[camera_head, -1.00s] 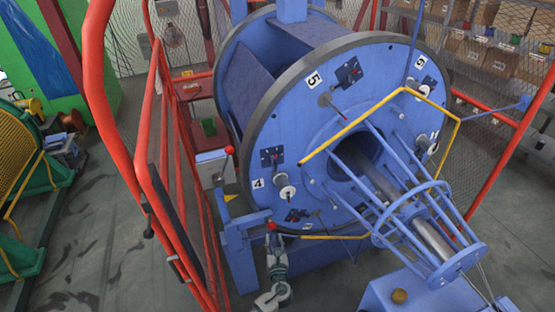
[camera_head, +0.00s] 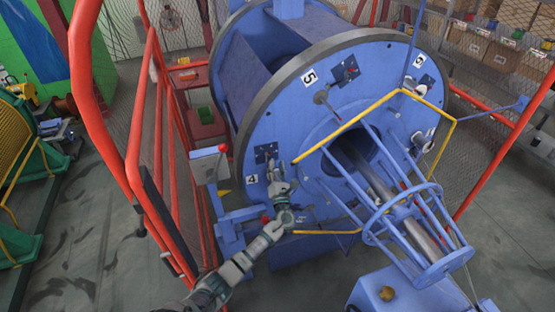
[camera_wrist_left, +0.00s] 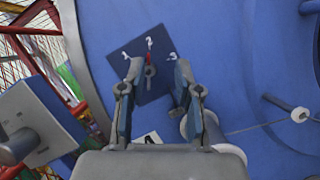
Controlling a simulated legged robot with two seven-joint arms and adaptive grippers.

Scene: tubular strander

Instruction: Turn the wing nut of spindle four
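The dark square plate of spindle four (camera_head: 266,153) is on the blue disc, above the label 4 (camera_head: 251,180). My left gripper (camera_head: 276,172) is just below the plate in the head view. The left wrist view shows its two fingers (camera_wrist_left: 158,66) open, with the red-pointed part framed between their tips. I cannot tell whether they touch it. My right gripper is not in view.
A white roller (camera_wrist_left: 190,126) stands close beside the right finger. A grey box (camera_wrist_left: 35,115) is at the left. A yellow bar (camera_head: 350,124) and the blue cage (camera_head: 400,215) jut out right of the gripper. A red railing (camera_head: 150,190) stands left.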

